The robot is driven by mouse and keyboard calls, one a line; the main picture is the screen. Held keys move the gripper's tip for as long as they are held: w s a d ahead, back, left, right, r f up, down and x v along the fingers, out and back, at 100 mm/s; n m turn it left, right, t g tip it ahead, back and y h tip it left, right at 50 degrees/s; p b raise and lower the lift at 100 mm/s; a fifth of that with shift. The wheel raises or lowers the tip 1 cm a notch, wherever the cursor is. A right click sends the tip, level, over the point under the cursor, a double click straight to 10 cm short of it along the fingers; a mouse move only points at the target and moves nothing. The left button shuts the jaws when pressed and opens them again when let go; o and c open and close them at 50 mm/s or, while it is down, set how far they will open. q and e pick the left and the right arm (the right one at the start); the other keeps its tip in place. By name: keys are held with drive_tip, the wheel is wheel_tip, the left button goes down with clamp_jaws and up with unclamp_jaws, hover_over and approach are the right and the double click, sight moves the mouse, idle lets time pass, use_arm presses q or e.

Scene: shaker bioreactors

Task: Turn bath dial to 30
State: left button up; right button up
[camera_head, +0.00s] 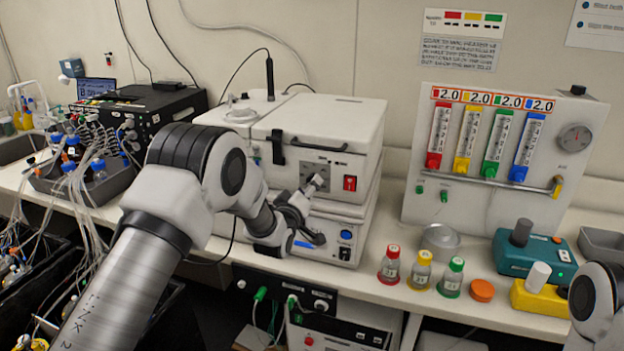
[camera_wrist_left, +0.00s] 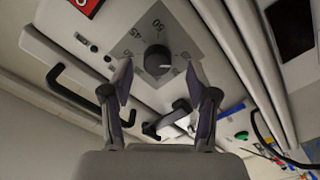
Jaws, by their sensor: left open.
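The bath dial (camera_wrist_left: 158,60) is a round black knob with a small white mark on its face. In the head view my left gripper (camera_head: 308,212) is at the front of the white bath unit (camera_head: 325,120), partly covering the dial plate (camera_head: 318,172). My right gripper is not in view.
A red switch (camera_head: 350,183) is just right of the dial plate, and a black handle (camera_head: 277,147) is to its left. Small bottles (camera_head: 388,265) stand on the bench to the right. A flowmeter panel (camera_head: 490,195) stands behind them.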

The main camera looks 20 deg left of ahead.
use_arm(q)
drive_tip(key=shift+w, duration=1.25)
drive_tip(key=c, duration=0.5)
drive_tip(key=shift+s+d+r, duration=0.15)
drive_tip(key=shift+d, duration=0.05)
clamp_jaws()
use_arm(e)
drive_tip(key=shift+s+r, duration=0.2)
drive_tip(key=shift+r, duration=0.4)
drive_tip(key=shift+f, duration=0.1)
